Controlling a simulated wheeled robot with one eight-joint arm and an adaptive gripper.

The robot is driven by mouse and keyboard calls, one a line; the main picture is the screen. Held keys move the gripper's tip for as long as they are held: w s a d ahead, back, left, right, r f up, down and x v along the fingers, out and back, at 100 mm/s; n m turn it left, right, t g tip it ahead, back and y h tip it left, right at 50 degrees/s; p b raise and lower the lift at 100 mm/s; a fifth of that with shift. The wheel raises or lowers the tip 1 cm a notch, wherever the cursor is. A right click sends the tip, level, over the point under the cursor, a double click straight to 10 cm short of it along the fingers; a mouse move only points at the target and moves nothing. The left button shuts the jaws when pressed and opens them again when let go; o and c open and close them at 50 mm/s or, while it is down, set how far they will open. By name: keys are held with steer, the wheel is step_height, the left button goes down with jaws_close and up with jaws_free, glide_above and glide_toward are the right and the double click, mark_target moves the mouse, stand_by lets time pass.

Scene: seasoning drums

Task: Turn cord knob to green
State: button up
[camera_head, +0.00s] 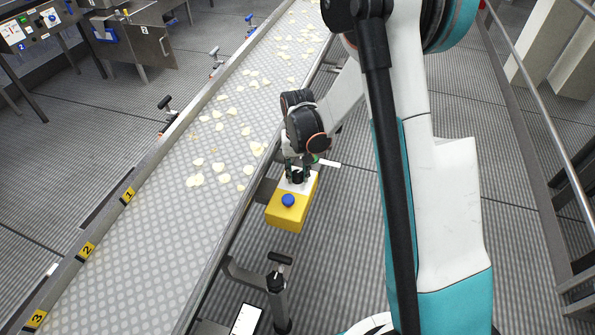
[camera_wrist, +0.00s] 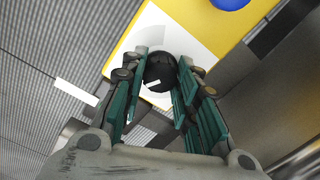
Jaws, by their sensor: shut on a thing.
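A yellow control box (camera_head: 287,217) with a blue button (camera_head: 288,200) is mounted beside the conveyor. A black round knob (camera_wrist: 160,72) sits on the box's white and grey dial plate (camera_wrist: 150,40). The box also shows in the wrist view (camera_wrist: 200,12). My gripper (camera_head: 298,177) is over the dial plate from above. In the wrist view its green-padded fingers (camera_wrist: 158,90) are on either side of the knob and shut on it. A small white mark shows on the knob. No green area of the dial is clearly visible; part of the plate is hidden by the fingers.
The conveyor (camera_head: 110,255) carries several pale chips (camera_head: 197,180) and runs along the left of the box. A clamp handle (camera_head: 280,259) stands below the box. A metal railing (camera_head: 545,130) is at the right. Open floor lies between.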

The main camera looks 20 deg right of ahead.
mark_target(298, 173)
steer(key=o, duration=1.1)
steer(key=shift+c, duration=0.2)
steer(key=shift+r, duration=0.1)
step_height(298, 173, up, 12)
